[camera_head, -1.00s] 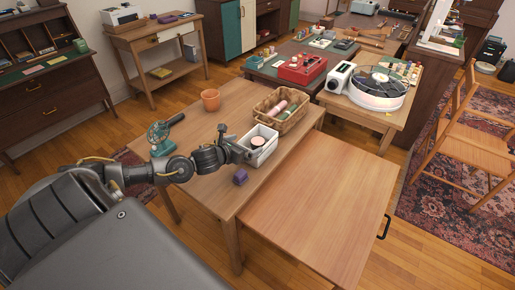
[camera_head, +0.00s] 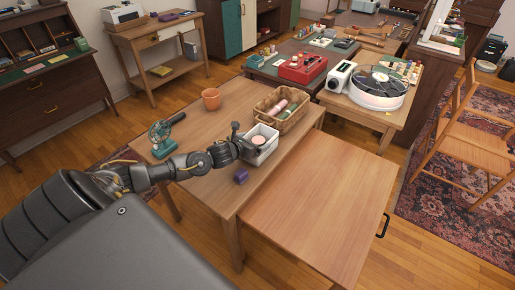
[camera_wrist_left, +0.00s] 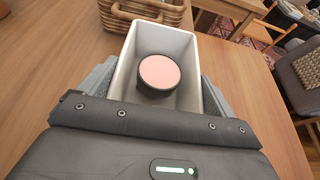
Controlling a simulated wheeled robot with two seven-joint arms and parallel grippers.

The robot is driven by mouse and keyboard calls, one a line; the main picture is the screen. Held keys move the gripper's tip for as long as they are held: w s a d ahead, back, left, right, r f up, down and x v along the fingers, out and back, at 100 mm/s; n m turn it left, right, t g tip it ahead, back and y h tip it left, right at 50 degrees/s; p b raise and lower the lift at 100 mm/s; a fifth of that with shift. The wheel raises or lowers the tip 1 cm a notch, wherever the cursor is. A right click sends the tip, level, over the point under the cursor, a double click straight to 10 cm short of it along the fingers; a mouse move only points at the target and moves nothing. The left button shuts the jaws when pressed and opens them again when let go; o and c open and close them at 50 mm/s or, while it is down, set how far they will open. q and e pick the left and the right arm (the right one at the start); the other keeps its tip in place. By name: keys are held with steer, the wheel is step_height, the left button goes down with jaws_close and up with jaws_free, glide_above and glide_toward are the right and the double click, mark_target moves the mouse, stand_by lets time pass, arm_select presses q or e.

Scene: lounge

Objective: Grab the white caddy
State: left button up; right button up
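The white caddy (camera_head: 268,153) is an open box standing on the wooden table (camera_head: 205,195). It also shows in the left wrist view (camera_wrist_left: 188,42), upright. A dark round tin with a pink top (camera_wrist_left: 160,75) is inside it. My left gripper (camera_head: 246,143) is at the caddy's near left end. In the left wrist view my gripper (camera_wrist_left: 158,90) has its grey fingers spread, one beside each side wall of the caddy. They look close to the walls, but I cannot tell whether they touch. My right gripper is not in view.
A wicker basket (camera_head: 295,123) with rolled items stands just behind the caddy. A purple block (camera_head: 241,175) lies in front of it. An orange pot (camera_head: 211,99) and a small green fan (camera_head: 162,140) stand to the left. A lower wooden surface (camera_head: 320,215) at the right is bare.

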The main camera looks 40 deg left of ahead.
arm_select(q)
steer(key=shift+w+r, duration=0.1)
steer(key=c, duration=0.7)
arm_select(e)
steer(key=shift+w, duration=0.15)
arm_select(q)
steer(key=shift+o, duration=0.2)
steer(key=shift+r, duration=0.85)
steer(key=s+d+r+b, duration=0.3)
steer(key=s+d+r, duration=0.1)
steer(key=s+r, duration=0.7)
steer(key=shift+s+d, duration=0.15)
steer(key=shift+s, duration=1.05)
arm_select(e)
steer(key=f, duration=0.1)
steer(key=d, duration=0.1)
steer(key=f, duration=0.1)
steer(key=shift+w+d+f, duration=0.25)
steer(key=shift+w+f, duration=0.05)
